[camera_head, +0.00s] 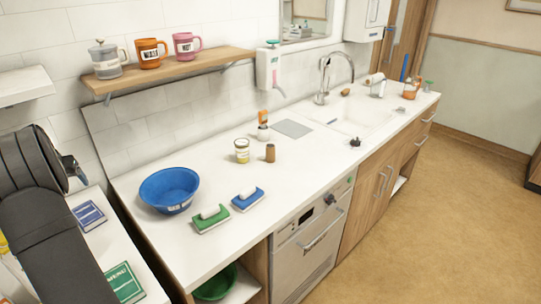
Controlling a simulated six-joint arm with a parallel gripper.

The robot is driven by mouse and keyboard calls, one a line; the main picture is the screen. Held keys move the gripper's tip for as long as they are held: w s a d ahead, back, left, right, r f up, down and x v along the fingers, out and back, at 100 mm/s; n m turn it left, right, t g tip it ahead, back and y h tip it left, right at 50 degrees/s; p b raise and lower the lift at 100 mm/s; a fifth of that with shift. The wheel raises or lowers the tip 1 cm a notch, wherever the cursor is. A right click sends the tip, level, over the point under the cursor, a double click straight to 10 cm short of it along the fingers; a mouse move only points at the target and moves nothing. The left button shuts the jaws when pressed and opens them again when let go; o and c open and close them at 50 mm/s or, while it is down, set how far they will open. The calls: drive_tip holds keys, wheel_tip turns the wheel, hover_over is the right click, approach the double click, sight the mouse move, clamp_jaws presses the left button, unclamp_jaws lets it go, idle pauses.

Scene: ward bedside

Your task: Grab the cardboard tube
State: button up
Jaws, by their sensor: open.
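A small brown cylinder (270,152), which looks like the cardboard tube, stands upright on the white counter (300,165), just right of a jar with a yellow label (242,151). Nothing touches it. My gripper (77,172) is at the far left, partly hidden behind my dark arm. It is open, well away from the tube, with no object seen in it.
A shelf (170,72) with mugs overhangs the back left. The counter right of the tube is mostly clear.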

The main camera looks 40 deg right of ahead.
drive_tip(key=c, duration=0.3)
wheel_tip(320, 180, up, 7)
drive_tip(key=m+t+h, duration=0.1)
drive_tip(key=m+h, duration=0.1)
hover_over(271, 147)
drive_tip(key=s+a, duration=0.4)
drive_tip(key=s, duration=0.2)
drive_tip(key=x, duration=1.1)
drive_tip(key=shift+w+f, duration=0.25)
drive_tip(key=shift+w, duration=0.05)
drive_tip(key=shift+s+a+f+x, duration=0.1)
drive_tip(key=shift+s+x, duration=0.05)
drive_tip(key=shift+x, duration=0.7)
drive_tip(key=shift+s+a+f+x, duration=0.1)
drive_tip(key=shift+x, duration=0.8)
drive_tip(key=shift+s+a+f+x, duration=0.1)
drive_tip(key=shift+s+x, duration=0.05)
drive_tip(key=shift+x, duration=0.7)
